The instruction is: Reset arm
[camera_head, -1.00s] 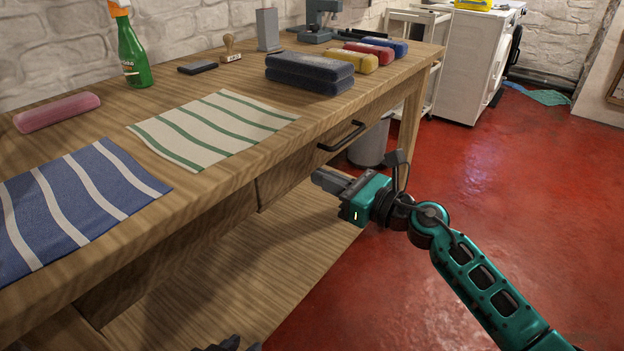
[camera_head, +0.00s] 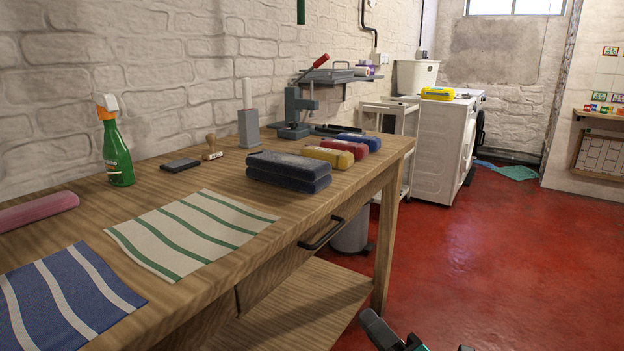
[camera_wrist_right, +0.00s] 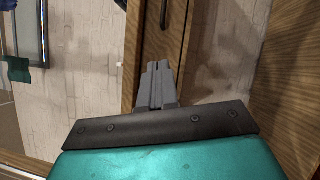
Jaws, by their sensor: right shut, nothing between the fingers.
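My right gripper (camera_head: 380,330) shows only in part at the bottom edge of the head view, low in front of the workbench (camera_head: 215,285). In the right wrist view my right gripper (camera_wrist_right: 158,72) has its grey fingers together with nothing between them. The fingers point toward the wooden drawer front (camera_wrist_right: 165,40) with its dark handle. I cannot tell the exact gap, but they look apart from it. My left gripper is not in the head view.
The bench carries a striped green cloth (camera_head: 190,235), a striped blue cloth (camera_head: 65,305), a spray bottle (camera_head: 117,160), dark folded pads (camera_head: 288,172) and several coloured bundles. A bin (camera_head: 352,232) stands behind the bench leg. Red floor (camera_head: 500,265) is clear at right.

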